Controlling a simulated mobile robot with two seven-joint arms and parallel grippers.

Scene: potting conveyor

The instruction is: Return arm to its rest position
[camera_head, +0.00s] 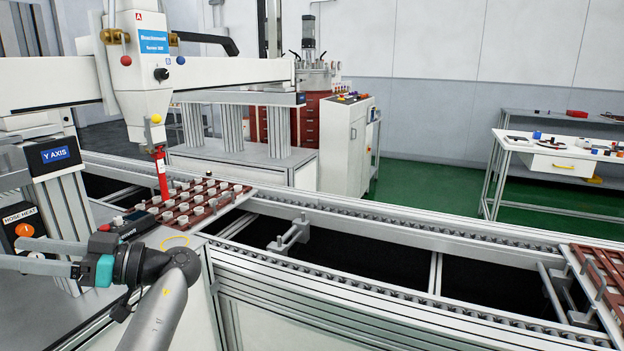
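My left arm (162,312) rises from the bottom edge, left of centre, and bends left at its wrist. Its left gripper (14,253) points to the left edge of the view. Its two long grey fingers are apart with nothing seen between them, so it is open and empty. The lower finger runs to the picture's edge. The gripper is in front of the hose heat box (22,228) and the grey machine's left side; I cannot tell whether it touches anything. My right arm and gripper are not in view.
A dispensing head (140,60) with a red nozzle (161,175) hangs over a brown tray (222,203) of small pale parts beside my wrist. A conveyor (380,232) runs right to another brown tray (600,262). A bench (570,163) stands at the back right.

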